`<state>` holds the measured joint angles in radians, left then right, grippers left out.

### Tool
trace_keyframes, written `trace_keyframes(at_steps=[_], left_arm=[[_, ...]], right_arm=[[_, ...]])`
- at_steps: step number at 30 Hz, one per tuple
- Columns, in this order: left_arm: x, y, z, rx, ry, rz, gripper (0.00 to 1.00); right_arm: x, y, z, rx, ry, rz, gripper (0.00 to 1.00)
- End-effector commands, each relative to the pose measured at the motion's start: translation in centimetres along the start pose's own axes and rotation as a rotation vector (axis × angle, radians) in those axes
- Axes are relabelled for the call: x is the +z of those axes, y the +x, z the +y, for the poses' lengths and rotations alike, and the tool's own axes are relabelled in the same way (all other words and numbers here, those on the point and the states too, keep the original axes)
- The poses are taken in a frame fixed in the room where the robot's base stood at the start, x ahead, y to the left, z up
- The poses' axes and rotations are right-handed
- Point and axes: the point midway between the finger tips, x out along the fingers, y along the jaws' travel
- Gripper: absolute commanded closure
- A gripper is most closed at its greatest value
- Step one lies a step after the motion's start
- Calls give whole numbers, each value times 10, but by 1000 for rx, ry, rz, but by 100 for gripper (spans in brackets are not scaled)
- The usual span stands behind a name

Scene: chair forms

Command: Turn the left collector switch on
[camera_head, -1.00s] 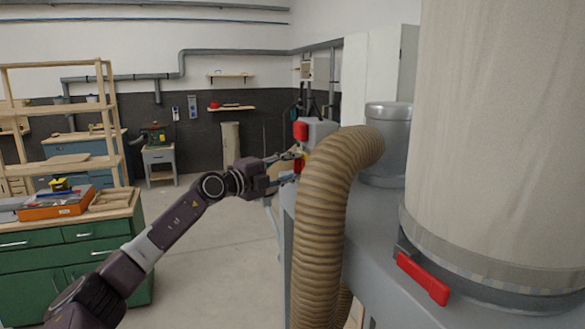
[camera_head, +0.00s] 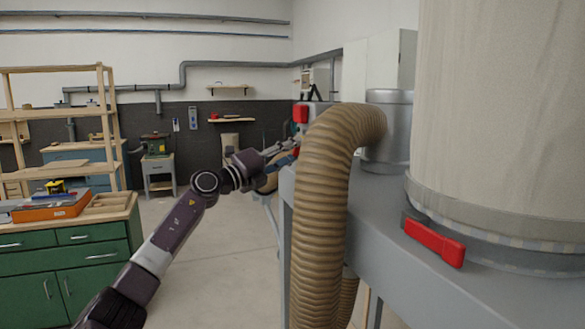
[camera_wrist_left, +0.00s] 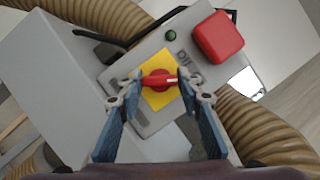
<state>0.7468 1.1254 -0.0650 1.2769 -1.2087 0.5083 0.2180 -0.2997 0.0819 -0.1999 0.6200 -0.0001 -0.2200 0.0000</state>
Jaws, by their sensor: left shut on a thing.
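The collector's grey control box (camera_wrist_left: 75,75) carries a red rotary switch (camera_wrist_left: 160,81) on a yellow plate (camera_wrist_left: 158,98) in the left wrist view. A light mark on the switch handle points right in that view. My left gripper (camera_wrist_left: 160,86) has one blue finger on each side of the switch and is shut on it. In the head view my left gripper (camera_head: 285,153) reaches the collector's far left side, and the switch cannot be made out there. My right gripper is out of view.
A large red button (camera_wrist_left: 218,37) and a small green lamp (camera_wrist_left: 170,35) sit beside the switch. A ribbed brown hose (camera_head: 325,210) bends down in front of the box. A pale filter bag (camera_head: 490,110) stands at right. Open floor (camera_head: 220,270) lies at left.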

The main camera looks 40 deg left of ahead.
Motion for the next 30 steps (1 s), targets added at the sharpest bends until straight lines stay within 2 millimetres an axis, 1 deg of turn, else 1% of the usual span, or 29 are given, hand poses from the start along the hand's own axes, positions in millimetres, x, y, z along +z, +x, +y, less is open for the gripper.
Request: trace_keyframes(at_steps=[1, 3, 9, 13, 20, 30], left_arm=[[-4, -1, 7, -20, 37, 0, 91], [-4, -1, 7, -46, 98, 0, 91], [-3, 0, 6, -118, 273, 1, 91], [-2, 0, 6, -165, 387, 2, 91], [1, 1, 4, -245, 583, 3, 91], [2, 2, 4, -336, 810, 6, 91]], right_arm=[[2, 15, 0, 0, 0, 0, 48], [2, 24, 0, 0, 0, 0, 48], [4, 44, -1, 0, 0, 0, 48], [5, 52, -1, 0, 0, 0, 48], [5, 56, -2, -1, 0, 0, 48], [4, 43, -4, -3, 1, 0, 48]])
